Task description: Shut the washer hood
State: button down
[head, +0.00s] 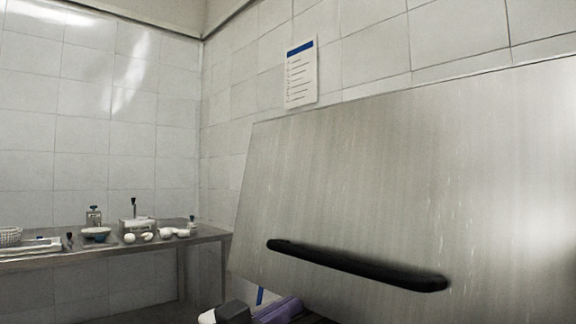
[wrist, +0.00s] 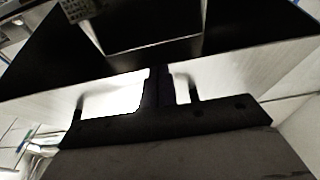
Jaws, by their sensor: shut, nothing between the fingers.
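The washer hood (head: 400,170) is a large brushed-metal panel filling the right of the head view. It stands tilted, and its lower edge runs out of the picture. A long black bar handle (head: 355,265) crosses its lower part, sloping down to the right. In the wrist view my gripper (wrist: 158,72) is dark, with its fingers together and nothing between them. A pale surface and a large black area lie beyond the fingertips; I cannot tell which part of the washer they are. My gripper cannot be made out clearly in the head view, so its distance from the handle is unclear.
A metal side table (head: 205,236) with small bottles, a bowl and white items stands at the left back. A notice (head: 301,73) hangs on the tiled wall. Dark, white and purple shapes (head: 280,311) show at the bottom edge. A perforated grey piece (wrist: 76,10) shows in the wrist view.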

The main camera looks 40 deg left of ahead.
jog(key=shift+w+f+b, duration=0.4)
jog(key=shift+f+b, duration=0.15)
jog(key=shift+f, duration=0.3)
jog(key=shift+w+d+f+t+b, duration=0.1)
jog(key=shift+w+f+t+b, duration=0.1)
jog(key=shift+f+t+b, duration=0.15)
jog(key=shift+r, duration=0.1)
dwell(0.5)
